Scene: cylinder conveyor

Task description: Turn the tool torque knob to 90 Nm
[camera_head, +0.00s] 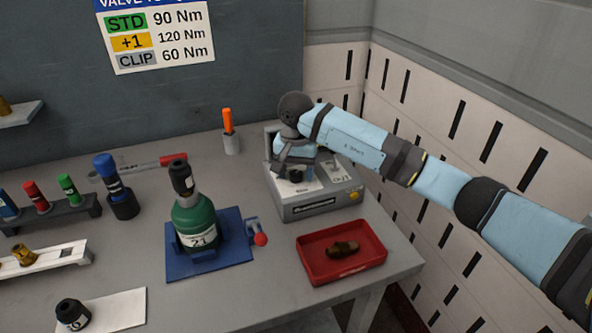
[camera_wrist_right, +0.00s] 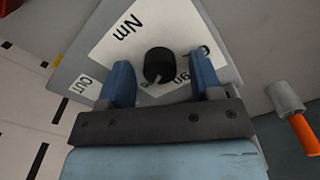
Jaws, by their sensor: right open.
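The torque knob is a small black round knob (camera_wrist_right: 159,65) on a white dial plate marked "Nm" (camera_wrist_right: 135,30). It sits on top of the grey tool box (camera_head: 310,208) at the back right of the table, and shows dark below my gripper in the head view (camera_head: 296,176). A light pointer mark is on the knob; the number it points at is too small or hidden to read. My right gripper (camera_wrist_right: 163,84) is open, with its blue fingers on either side of the knob. I cannot tell whether they touch it. My left gripper is not in view.
A wall sign (camera_head: 157,35) reads STD 90 Nm, +1 120 Nm, CLIP 60 Nm. A green cylinder (camera_head: 194,218) stands on a blue base left of the box. A red tray (camera_head: 312,268) lies in front. An orange-handled tool (camera_head: 227,120) stands in a cup behind.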

